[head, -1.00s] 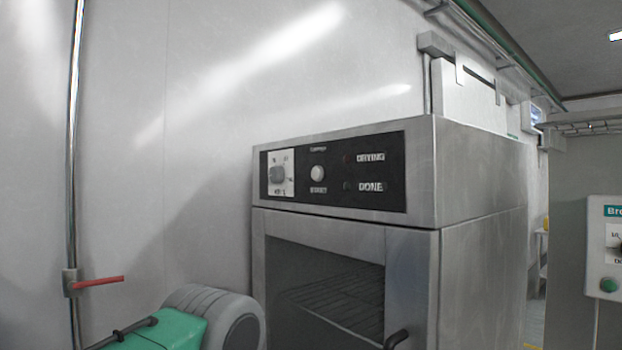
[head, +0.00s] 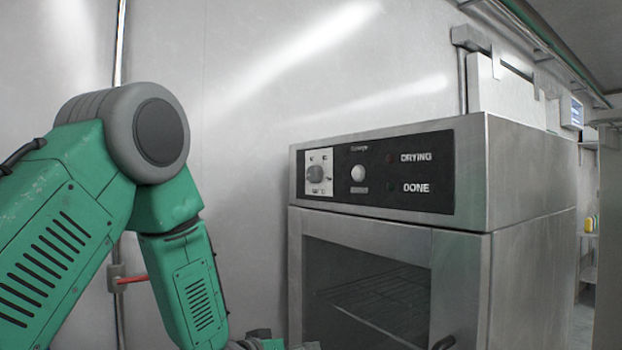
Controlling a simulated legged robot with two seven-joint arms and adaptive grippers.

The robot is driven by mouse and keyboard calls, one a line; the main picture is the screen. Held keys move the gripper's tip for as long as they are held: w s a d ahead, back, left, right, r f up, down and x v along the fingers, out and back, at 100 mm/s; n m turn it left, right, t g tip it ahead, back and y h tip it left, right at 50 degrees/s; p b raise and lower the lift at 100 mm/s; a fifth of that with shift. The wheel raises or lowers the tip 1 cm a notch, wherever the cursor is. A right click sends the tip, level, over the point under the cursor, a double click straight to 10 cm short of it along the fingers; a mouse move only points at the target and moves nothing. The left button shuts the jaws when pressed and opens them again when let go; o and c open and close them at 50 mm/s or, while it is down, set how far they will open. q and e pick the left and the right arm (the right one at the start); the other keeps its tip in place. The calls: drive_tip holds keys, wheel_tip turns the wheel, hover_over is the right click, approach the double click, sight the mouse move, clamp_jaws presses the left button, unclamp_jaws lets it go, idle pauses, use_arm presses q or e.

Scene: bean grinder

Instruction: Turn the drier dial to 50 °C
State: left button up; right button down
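The drier (head: 470,160) is a steel cabinet with a black control panel on its upper front. The dial (head: 318,174) is a grey knob on a white plate at the panel's left end. Its scale marks are too small to read. A round white button (head: 358,173) is to its right, then the labels DRYING and DONE. My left arm comes in from the left, bent downward, in front of the wall. Its end is at the bottom edge, below and left of the dial, and the gripper's fingers are cut off by the frame. My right gripper is not in view.
The drier's glass door (head: 365,285) is shut, with wire racks behind it and a dark handle (head: 444,343) at the lower right. A vertical pipe with a red lever (head: 133,279) is on the wall at left. The space before the dial is clear.

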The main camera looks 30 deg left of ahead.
use_arm(q)
drive_tip(key=w+a+r+n+t, duration=0.1)
drive_tip(key=a+r+t, duration=0.1)
drive_tip(key=r, duration=0.7)
drive_tip(key=w+a+r+t, duration=0.1)
drive_tip(key=a+r+t, duration=0.15)
drive_tip(key=r, duration=0.65)
drive_tip(key=t+h, duration=0.2)
drive_tip(key=t, duration=0.1)
approach(312, 176)
drive_tip(key=shift+n, duration=0.4)
drive_tip(key=x, duration=0.2)
drive_tip(key=a+p+x, duration=0.1)
drive_tip(key=x, duration=0.2)
drive_tip(key=shift+w+p, duration=0.1)
drive_tip(key=shift+p, duration=0.2)
drive_tip(key=x, duration=0.3)
drive_tip(key=shift+w+d+r, duration=0.1)
drive_tip(key=shift+w+d, duration=0.2)
drive_tip(key=shift+d, duration=0.1)
drive_tip(key=shift+w+d+r+p, duration=0.15)
drive_tip(key=shift+w+d+p, duration=0.15)
drive_tip(key=shift+w, duration=0.15)
drive_tip(key=shift+a, duration=0.15)
